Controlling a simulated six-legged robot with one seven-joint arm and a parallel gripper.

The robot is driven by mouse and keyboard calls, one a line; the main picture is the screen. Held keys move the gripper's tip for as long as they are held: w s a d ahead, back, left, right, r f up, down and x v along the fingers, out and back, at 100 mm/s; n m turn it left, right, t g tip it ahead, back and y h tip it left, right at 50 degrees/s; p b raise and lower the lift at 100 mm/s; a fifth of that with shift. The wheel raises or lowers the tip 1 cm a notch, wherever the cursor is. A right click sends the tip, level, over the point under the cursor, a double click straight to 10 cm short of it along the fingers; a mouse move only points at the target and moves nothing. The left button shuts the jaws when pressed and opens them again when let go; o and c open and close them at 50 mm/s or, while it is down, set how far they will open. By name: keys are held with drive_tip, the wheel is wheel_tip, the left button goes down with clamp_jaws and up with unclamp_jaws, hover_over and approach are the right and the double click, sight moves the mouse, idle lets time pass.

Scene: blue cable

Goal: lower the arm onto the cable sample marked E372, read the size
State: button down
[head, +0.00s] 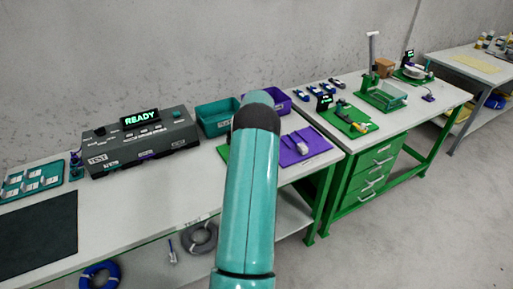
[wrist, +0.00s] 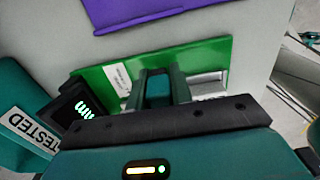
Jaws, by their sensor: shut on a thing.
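My gripper (wrist: 165,88) shows in the wrist view, with its two teal fingers low over a green mat (wrist: 205,54). They are shut on a silver-grey piece (wrist: 208,86) that lies across the mat; the fingers and my wrist hide much of it. A small dark display (wrist: 76,115) with green "mm" lettering stands at the left. A white label (wrist: 119,79) lies on the mat, its print too small to read. I cannot make out the E372 marking. In the head view my arm hides the gripper and most of the green mat (head: 223,153).
A teal bin marked TESTED (wrist: 18,112) is close at left, and a purple mat (wrist: 150,13) lies beyond. In the head view, a grey tester reading READY (head: 140,143) stands on the left bench. A green bench (head: 345,180) with tools stands at right.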

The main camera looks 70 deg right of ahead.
drive_tip(key=shift+w+a+f, duration=0.1)
drive_tip(key=shift+f, duration=0.05)
drive_tip(key=c, duration=1.2)
unclamp_jaws()
drive_tip(key=shift+c, duration=0.2)
drive_tip(key=shift+r, duration=0.65)
wheel_tip(320, 180, up, 13)
drive_tip(key=shift+f, duration=0.15)
